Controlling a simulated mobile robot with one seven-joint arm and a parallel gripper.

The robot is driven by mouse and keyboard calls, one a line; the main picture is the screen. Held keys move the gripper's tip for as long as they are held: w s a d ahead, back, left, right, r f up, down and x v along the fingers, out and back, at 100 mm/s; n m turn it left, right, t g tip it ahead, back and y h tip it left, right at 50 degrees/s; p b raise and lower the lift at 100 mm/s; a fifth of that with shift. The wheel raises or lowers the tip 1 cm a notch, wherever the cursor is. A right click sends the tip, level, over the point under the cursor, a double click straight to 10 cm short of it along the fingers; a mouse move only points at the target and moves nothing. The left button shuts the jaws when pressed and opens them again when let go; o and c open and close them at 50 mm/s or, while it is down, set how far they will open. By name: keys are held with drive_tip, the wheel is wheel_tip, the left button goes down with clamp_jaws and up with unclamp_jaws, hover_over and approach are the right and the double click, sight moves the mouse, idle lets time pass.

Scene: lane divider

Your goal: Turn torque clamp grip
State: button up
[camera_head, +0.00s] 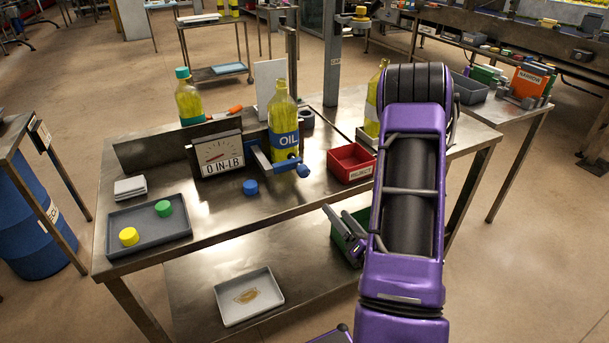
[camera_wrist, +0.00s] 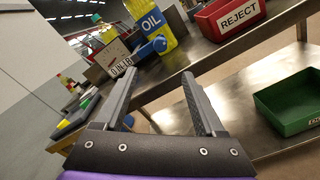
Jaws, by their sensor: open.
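The torque clamp (camera_head: 265,160) is a blue bar beside the gauge, across the front of an oil bottle (camera_head: 284,112). Its blue grip (camera_head: 302,171) sticks out at the right end, low by the bottle; the grip also shows in the wrist view (camera_wrist: 160,43). The white dial gauge (camera_head: 219,157) reads "0 IN-LB" and stands left of the bottle. My gripper (camera_wrist: 158,76) is open and empty, with the clamp and bottle beyond its fingertips and apart from them. In the head view, part of it shows in front of the table, and my arm hides the rest.
A red REJECT bin (camera_head: 351,163) stands right of the clamp. A loose blue cap (camera_head: 250,187) lies in front of it. A grey tray (camera_head: 122,236) holds a green and a yellow cap. A green bin (camera_wrist: 288,103) sits on the lower shelf. More bottles stand behind.

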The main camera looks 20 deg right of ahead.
sight(306, 173)
drive_tip(key=w+b, duration=0.2)
drive_tip(key=w, duration=0.3)
drive_tip(key=w+b, duration=0.2)
drive_tip(key=w, duration=0.4)
drive_tip(key=w+b, duration=0.2)
drive_tip(key=w, duration=0.4)
drive_tip(key=shift+w+a, duration=0.15)
drive_tip(key=shift+a, duration=0.1)
drive_tip(key=shift+c, duration=0.4)
clamp_jaws()
